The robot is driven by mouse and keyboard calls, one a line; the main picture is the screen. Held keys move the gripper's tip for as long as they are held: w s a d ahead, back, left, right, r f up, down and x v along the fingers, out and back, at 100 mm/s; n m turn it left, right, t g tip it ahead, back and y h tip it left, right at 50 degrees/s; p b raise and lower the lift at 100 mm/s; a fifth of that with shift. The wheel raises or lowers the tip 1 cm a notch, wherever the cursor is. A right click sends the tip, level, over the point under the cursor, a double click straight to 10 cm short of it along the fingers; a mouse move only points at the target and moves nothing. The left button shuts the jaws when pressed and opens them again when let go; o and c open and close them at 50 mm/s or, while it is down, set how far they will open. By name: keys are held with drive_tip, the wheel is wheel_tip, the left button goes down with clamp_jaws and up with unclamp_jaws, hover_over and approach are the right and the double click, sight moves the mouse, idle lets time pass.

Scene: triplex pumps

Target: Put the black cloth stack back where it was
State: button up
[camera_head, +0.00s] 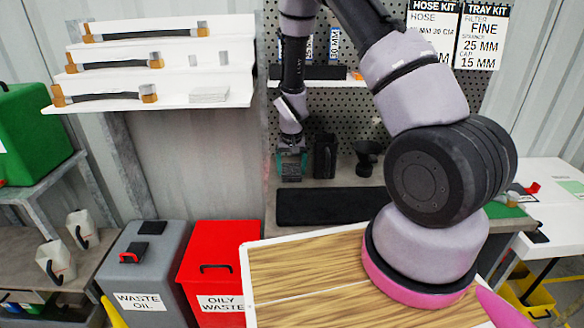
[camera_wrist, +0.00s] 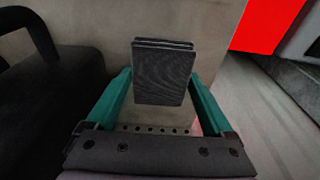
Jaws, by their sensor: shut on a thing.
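The black cloth stack (camera_wrist: 163,77) is a small dark grey-black layered block between the green fingers in the wrist view. My gripper (camera_wrist: 160,95) is shut on it. In the head view my gripper (camera_head: 291,158) hangs in front of the pegboard, with the dark stack (camera_head: 291,172) at its lower end. It is over the back of the counter, near the left end of a black mat (camera_head: 330,207). I cannot tell whether the stack touches the counter.
A black container (camera_head: 325,156) stands just right of my gripper, with a black funnel-like object (camera_head: 367,157) farther right. A red oily-waste bin (camera_head: 222,265) and grey waste-oil bin (camera_head: 145,262) stand at the left. A white shelf rack (camera_head: 160,65) is upper left.

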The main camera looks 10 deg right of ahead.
drive_tip(key=shift+f, duration=0.15)
drive_tip(key=o, duration=1.2)
wheel_tip(320, 180, up, 12)
drive_tip(key=s, duration=0.2)
wheel_tip(320, 180, up, 12)
drive_tip(key=t+y, duration=0.1)
hover_over(292, 173)
drive_tip(key=s+d, duration=0.2)
drive_tip(key=s+d+r+t, duration=0.1)
drive_tip(key=s+r, duration=0.5)
drive_tip(key=s, duration=0.1)
drive_tip(key=s+d+r+m+t+y, duration=0.1)
drive_tip(key=s+r+t, duration=0.1)
drive_tip(key=s+r, duration=0.5)
drive_tip(key=s+d+r+m+t, duration=0.1)
drive_tip(key=s+d+r, duration=0.1)
drive_tip(key=s+r, duration=0.5)
drive_tip(key=shift+s+r, duration=0.15)
drive_tip(key=shift+s, duration=0.4)
